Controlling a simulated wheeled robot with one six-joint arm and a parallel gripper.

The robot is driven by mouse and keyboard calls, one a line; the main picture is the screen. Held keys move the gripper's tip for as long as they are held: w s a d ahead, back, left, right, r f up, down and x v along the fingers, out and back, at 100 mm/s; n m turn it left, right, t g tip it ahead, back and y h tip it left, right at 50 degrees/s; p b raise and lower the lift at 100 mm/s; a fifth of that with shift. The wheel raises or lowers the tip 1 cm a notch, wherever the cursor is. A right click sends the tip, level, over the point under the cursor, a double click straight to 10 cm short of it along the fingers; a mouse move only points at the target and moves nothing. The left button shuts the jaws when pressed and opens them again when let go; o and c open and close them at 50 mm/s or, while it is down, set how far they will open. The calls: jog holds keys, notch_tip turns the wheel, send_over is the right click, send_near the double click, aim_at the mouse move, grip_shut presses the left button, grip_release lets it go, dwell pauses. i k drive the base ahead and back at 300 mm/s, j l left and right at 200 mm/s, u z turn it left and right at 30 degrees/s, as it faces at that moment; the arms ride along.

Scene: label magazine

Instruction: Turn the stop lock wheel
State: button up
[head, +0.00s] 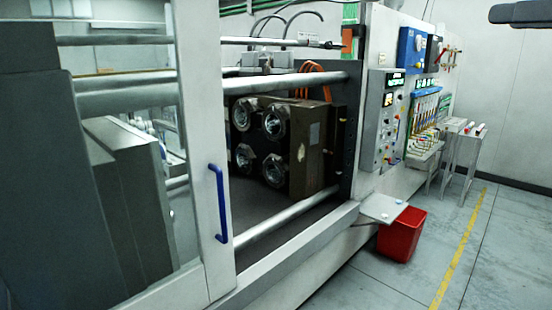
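I cannot make out a stop lock wheel for certain in the head view. Small red parts (450,57) sit on the far right end of the machine, too small to tell if one is a wheel. A control panel (385,120) with buttons and lit displays stands right of the machine's opening. My gripper's fingers are not in view. A dark bar end (520,13) shows at the top right corner, and I cannot tell which part it is.
The machine's sliding door (205,150) with a blue handle (220,203) stands at the left. A mould block (290,145) sits behind it. A red bin (402,234) is under a small shelf (383,207). Narrow metal stands (465,150) are farther right. The floor (500,260) at right is clear.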

aim_at(329, 45)
jog(key=i+l+z, duration=0.1)
jog(key=i, duration=0.55)
jog(key=i+l+z, duration=0.15)
jog(key=i+l, duration=0.15)
jog(key=i, duration=0.35)
jog(key=i+z, duration=0.1)
jog(key=i, duration=0.55)
jog(key=i+l+u, duration=0.2)
jog(key=i+u, duration=0.15)
jog(key=i, duration=0.15)
jog(key=i+l+u, duration=0.35)
jog(key=i, duration=0.15)
jog(key=i+l+u, duration=0.35)
jog(key=i+l, duration=0.05)
jog(key=i, duration=0.05)
